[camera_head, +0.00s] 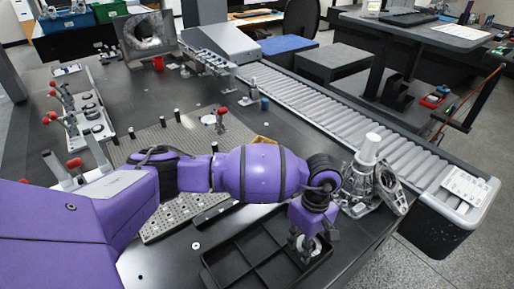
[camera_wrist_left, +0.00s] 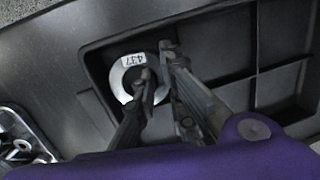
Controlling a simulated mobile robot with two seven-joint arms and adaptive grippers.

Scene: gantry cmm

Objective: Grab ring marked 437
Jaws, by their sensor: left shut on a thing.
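The ring marked 437 (camera_wrist_left: 127,71) is a silver metal ring with a white label, seen in the left wrist view. It is in a corner compartment of the black divided tray (camera_wrist_left: 95,31). My left gripper (camera_wrist_left: 157,66) is shut on the ring's right side, one fingertip over the hole and the other just outside the rim. The fingers hide part of the ring. In the head view my left gripper (camera_head: 307,246) points down into the tray (camera_head: 235,268) at its right end, with the ring small and partly hidden there. My right gripper is not in view.
A metal casting with a pale cylinder (camera_head: 370,150) stands close right of my left gripper. A roller conveyor (camera_head: 330,115) runs behind it. A perforated plate (camera_head: 185,135) and red-knobbed clamps (camera_head: 75,163) are at the left. The tray's other visible compartments look empty.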

